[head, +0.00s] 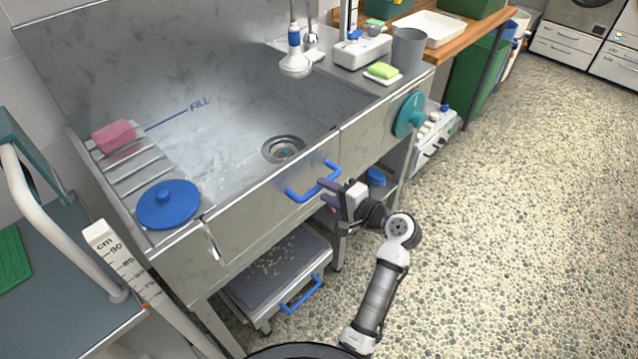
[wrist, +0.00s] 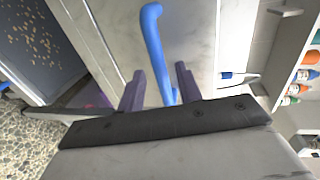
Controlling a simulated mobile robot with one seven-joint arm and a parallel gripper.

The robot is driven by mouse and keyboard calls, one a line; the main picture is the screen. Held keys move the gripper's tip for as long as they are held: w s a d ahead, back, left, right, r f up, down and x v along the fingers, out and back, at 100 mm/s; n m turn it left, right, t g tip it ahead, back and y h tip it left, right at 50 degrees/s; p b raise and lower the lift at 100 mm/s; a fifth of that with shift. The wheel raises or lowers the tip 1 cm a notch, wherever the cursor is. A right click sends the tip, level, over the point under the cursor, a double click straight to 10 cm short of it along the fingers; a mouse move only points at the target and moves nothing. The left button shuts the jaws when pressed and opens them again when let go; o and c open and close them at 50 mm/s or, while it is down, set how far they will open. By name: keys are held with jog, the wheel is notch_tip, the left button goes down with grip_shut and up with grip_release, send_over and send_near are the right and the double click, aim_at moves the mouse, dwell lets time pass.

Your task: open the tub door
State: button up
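The tub door (head: 262,207) is a steel panel in the front wall of the large grey tub (head: 85,50), and it looks closed. A blue bar handle (head: 302,195) is on its outer face. In the wrist view the blue handle (wrist: 153,40) runs down between the two purple fingers of my gripper (wrist: 160,85). The fingers are apart. The handle is nearer the right finger, with a gap on the left; I cannot tell whether it touches.
A low shelf tray (head: 250,275) with a second blue handle (head: 301,294) is below the tub. A teal round knob (head: 409,114) is right of the door. A blue lid (head: 168,204) lies on the tub rack. Speckled floor (head: 500,220) is open to the right.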

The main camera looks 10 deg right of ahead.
aim_at(321, 188)
jog(key=shift+x, duration=1.7)
grip_shut()
